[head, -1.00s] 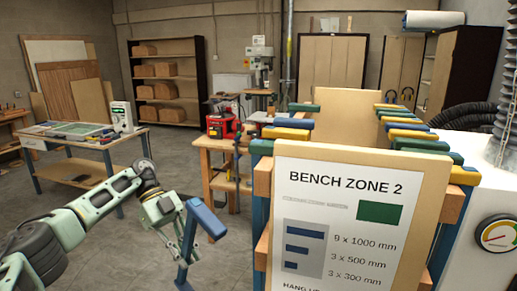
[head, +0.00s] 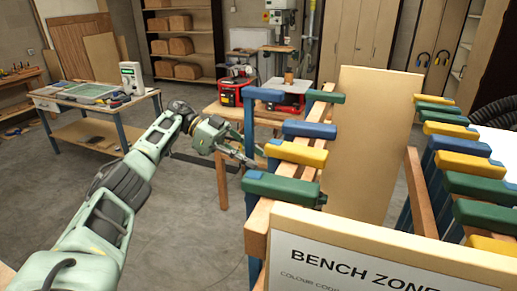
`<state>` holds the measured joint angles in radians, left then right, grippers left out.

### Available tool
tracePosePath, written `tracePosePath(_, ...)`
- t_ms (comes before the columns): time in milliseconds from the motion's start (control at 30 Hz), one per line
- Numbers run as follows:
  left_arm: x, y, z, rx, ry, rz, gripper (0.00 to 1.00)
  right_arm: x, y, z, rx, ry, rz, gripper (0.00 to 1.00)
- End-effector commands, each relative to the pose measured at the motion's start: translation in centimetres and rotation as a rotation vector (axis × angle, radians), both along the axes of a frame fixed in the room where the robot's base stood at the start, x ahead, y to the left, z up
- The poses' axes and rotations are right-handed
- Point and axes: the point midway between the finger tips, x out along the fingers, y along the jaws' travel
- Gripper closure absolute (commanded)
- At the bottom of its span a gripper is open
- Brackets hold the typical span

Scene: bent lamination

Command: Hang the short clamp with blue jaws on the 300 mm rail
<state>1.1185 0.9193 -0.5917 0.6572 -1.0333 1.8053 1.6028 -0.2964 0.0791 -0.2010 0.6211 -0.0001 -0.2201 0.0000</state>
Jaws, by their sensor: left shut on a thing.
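My left gripper (head: 243,157) is shut on the bar of a clamp with blue jaws (head: 264,95). The clamp is upright, with its blue jaw at the top, at the far left end of the near wooden rail (head: 259,218). I cannot tell whether the jaw touches the rail. That rail also carries a green clamp (head: 283,189), a yellow clamp (head: 297,152) and another blue clamp (head: 309,130). No length label for the rail is legible. My right gripper is not in view.
A "Bench zone" sign (head: 350,262) stands in front of the rack. A tall wooden board (head: 372,140) rises between the rails. Several clamps, one of them yellow (head: 470,165), hang at the right. A workbench (head: 95,98) stands at the left; the floor before it is open.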

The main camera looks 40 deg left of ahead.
Motion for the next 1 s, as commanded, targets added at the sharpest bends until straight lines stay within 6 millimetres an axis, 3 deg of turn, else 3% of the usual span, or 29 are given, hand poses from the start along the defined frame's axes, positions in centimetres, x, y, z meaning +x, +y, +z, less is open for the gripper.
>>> tracePosePath(533,0.8,-3.4,0.3,-0.005,-0.006,0.0,1.0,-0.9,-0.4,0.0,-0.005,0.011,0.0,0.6)
tracePosePath(1000,1.0,-3.9,0.3,-0.006,-0.006,0.002,1.0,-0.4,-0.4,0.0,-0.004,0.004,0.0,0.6)
